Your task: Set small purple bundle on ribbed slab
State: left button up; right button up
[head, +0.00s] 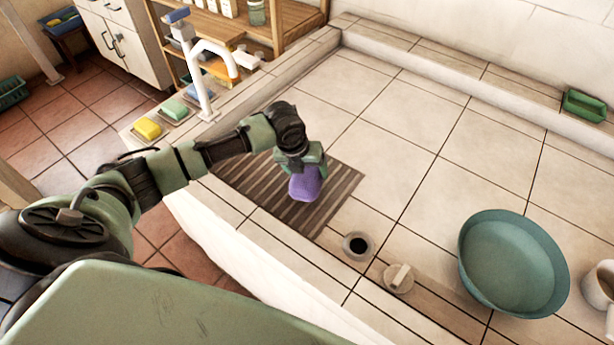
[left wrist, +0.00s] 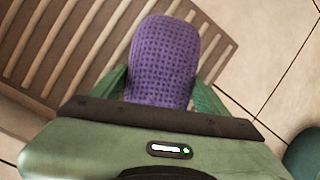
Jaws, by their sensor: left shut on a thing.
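The small purple bundle (head: 305,184) is in the jaws of my left gripper (head: 303,170), over the ribbed slab (head: 339,189) in the head view. The slab is brown with raised parallel ribs and lies on the tiled basin surface. In the left wrist view the bundle (left wrist: 163,62) shows a woven texture between the green fingers of the gripper (left wrist: 165,92), with the slab (left wrist: 62,50) behind it. I cannot tell whether the bundle touches the slab. My right gripper is not in view.
A dark round drain hole (head: 357,246) and a stopper (head: 398,278) are just right of the slab. A teal basin (head: 512,262) stands at right, a green tray (head: 584,105) at the far right. A white faucet (head: 203,80) and soaps (head: 148,128) are at left. The middle tiles are clear.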

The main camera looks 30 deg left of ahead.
aim_at(307, 178)
pick_arm(q)
jog(key=shift+f, duration=1.55)
jog(key=o, duration=2)
jog(key=v, duration=1.2)
jog(key=shift+s, duration=0.1)
